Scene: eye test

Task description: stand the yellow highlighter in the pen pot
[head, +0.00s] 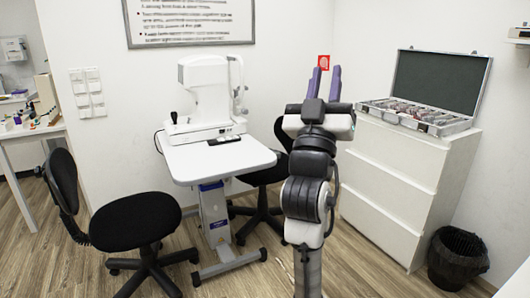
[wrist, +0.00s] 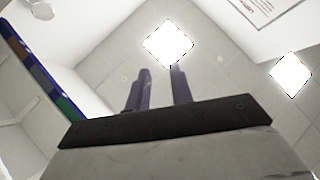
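I cannot make out a yellow highlighter or a pen pot in either view. My gripper (head: 325,80) is raised in front of the back wall in the head view, with its two purple fingers pointing up. The fingers are apart with nothing between them. In the wrist view my gripper (wrist: 161,72) also shows a gap between the fingers, with the ceiling behind them.
A white table (head: 200,165) bears an eye-test machine (head: 205,88) and a small dark object (head: 224,140). Chairs (head: 135,220) stand around it. At right are a white drawer cabinet (head: 395,185), an open lens case (head: 437,129) and a black bin (head: 457,258). A side table (head: 28,131) holds small items.

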